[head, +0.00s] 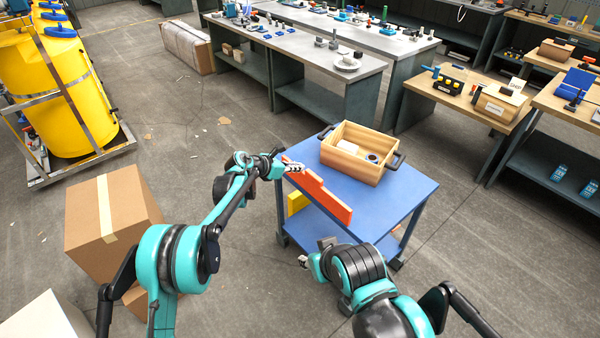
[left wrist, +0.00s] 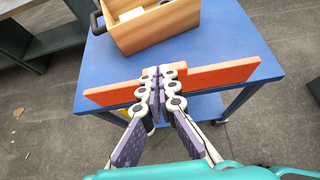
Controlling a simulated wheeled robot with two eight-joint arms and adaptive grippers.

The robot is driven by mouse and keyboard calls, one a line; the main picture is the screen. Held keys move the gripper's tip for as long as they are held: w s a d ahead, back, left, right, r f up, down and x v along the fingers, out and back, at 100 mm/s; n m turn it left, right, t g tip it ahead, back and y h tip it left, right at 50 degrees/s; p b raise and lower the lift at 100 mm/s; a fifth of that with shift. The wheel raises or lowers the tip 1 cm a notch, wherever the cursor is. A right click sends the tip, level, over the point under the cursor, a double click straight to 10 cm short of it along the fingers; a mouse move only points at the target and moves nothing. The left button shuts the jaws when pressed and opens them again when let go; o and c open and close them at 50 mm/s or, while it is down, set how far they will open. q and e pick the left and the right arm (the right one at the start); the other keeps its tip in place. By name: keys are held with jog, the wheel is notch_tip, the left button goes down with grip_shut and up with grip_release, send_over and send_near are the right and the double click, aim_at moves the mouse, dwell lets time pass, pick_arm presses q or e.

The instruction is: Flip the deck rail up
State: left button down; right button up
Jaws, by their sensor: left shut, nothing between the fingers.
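The deck rail is a long orange board (head: 321,194) along the near left edge of the blue cart deck (head: 395,195). In the left wrist view the rail (left wrist: 222,75) runs across the picture, with its middle hidden behind my gripper. Contact is unclear. My right gripper (head: 303,261) is low beside the cart's near side, its fingers too small to judge.
A wooden crate (head: 334,158) with dark handles stands on the deck, holding a few small items. A cardboard box (head: 88,215) is on the floor at left, near yellow tanks (head: 75,85). Workbenches (head: 300,45) stand behind. The floor left of the cart is mostly clear.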

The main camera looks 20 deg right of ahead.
pick_arm(q)
jog(key=r, duration=0.2)
jog(key=shift+s+a+r, duration=0.1)
jog(key=shift+a+r, duration=0.2)
jog(key=shift+a, duration=0.1)
